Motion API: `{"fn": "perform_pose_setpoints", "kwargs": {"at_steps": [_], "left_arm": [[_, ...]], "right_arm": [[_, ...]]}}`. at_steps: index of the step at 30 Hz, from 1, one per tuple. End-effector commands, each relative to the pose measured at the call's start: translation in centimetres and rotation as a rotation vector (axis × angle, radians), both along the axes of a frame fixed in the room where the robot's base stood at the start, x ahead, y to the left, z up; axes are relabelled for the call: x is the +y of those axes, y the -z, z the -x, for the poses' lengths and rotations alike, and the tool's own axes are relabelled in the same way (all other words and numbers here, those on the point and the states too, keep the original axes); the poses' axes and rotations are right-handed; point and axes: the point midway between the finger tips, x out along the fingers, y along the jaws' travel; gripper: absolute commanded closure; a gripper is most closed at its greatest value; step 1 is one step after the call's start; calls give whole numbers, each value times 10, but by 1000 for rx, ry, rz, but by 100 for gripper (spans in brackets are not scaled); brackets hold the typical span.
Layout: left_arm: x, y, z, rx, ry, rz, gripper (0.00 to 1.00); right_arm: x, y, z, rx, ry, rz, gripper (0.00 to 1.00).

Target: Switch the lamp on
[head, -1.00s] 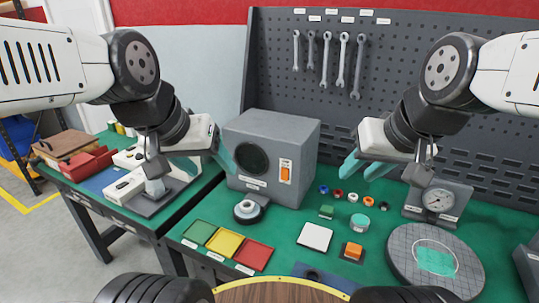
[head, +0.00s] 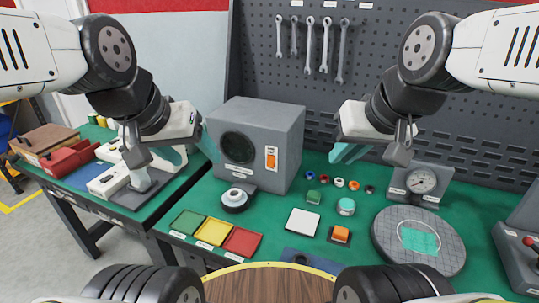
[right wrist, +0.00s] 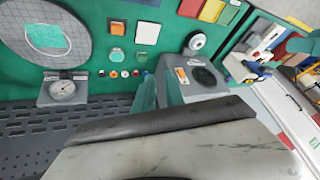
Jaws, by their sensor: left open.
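A grey box (head: 262,130) with a dark round front window (head: 237,148) and an orange rocker switch (head: 271,160) stands at the back left of the green table. It also shows in the right wrist view (right wrist: 205,80), with the switch (right wrist: 182,76). I cannot tell whether the window is lit; it looks dark. My left gripper (head: 195,148) is open and empty, beside the box's left edge. My right gripper (head: 350,152) is right of the box and above the table, its teal fingers apart and empty.
Green, yellow and red trays (head: 213,232) lie in front. A white pad (head: 303,222), an orange button (head: 340,234), a round plate (head: 430,262) and a gauge (head: 422,181) stand to the right. A pegboard (head: 440,60) rises behind.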

Motion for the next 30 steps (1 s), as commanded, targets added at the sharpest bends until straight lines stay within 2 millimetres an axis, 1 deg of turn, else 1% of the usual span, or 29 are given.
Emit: {"fn": "perform_pose_setpoints", "kwargs": {"at_steps": [1, 2, 5, 8, 14, 18, 24, 27, 30], "left_arm": [[0, 0, 0, 0, 0, 0, 37], [0, 0, 0, 0, 0, 0, 37], [0, 0, 0, 0, 0, 0, 37], [0, 0, 0, 0, 0, 0, 37], [0, 0, 0, 0, 0, 0, 37], [0, 0, 0, 0, 0, 0, 37], [0, 0, 0, 0, 0, 0, 37], [0, 0, 0, 0, 0, 0, 37], [0, 0, 0, 0, 0, 0, 37]], "right_arm": [[1, 0, -3, 6, -13, 12, 97], [2, 0, -6, 11, -23, 23, 100], [6, 3, -19, 34, -82, 80, 100], [14, 7, -40, 65, -169, 163, 100], [42, 23, -87, 118, -384, 344, 100], [69, 40, -120, 146, -538, 461, 100], [116, 71, -159, 166, -754, 608, 100], [137, 87, -172, 171, -841, 661, 100], [153, 99, -181, 173, -905, 701, 100]]}}
